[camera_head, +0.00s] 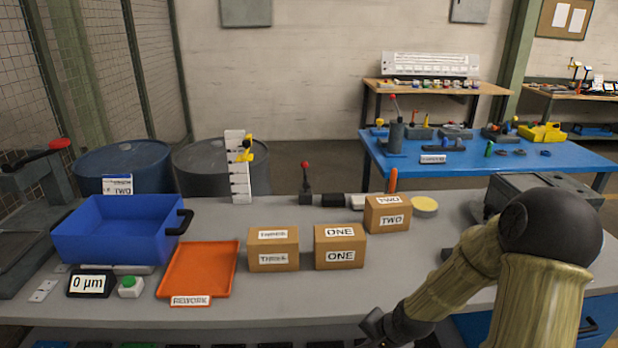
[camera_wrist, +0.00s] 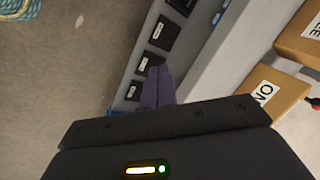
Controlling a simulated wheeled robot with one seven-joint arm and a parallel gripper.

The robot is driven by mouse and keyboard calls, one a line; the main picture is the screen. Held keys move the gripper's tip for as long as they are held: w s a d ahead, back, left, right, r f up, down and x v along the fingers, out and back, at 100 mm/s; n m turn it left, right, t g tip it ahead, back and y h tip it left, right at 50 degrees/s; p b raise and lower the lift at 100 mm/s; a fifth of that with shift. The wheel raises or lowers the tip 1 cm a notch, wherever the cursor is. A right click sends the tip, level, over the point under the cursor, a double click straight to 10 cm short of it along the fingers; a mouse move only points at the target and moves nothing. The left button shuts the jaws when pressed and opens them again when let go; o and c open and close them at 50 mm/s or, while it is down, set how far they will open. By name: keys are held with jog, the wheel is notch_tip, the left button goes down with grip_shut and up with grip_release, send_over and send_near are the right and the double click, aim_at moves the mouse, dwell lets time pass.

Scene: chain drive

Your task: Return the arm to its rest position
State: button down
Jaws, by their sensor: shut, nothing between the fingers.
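My gripper (camera_head: 374,322) is at the lower middle of the head view, in front of the grey workbench's near edge. My arm comes in from the right side of that view. In the wrist view the fingers of my gripper (camera_wrist: 158,82) are together and hold nothing. They point past the bench edge, with dark labelled bins below it. The gripper is apart from the boxes on the bench.
The grey workbench (camera_head: 290,216) bears cardboard boxes labelled THREE (camera_head: 273,248), ONE (camera_head: 340,246) and TWO (camera_head: 387,213). An orange REWORK tray (camera_head: 200,268), a blue bin (camera_head: 120,228) and a 0 µm display (camera_head: 91,283) stand left. Open floor shows in the wrist view.

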jog(key=s+r+n+g+h, duration=0.1)
jog(key=s+r+n+h, duration=0.2)
jog(key=s+r+n, duration=0.7)
notch_tip(320, 180, down, 9)
jog(key=s+m+b, duration=0.1)
jog(key=s+b, duration=0.1)
jog(key=b, duration=0.8)
notch_tip(320, 180, up, 19)
jog(key=p, duration=1.9)
jog(key=shift+w+d+r, duration=0.15)
jog(key=shift+w+r, duration=0.05)
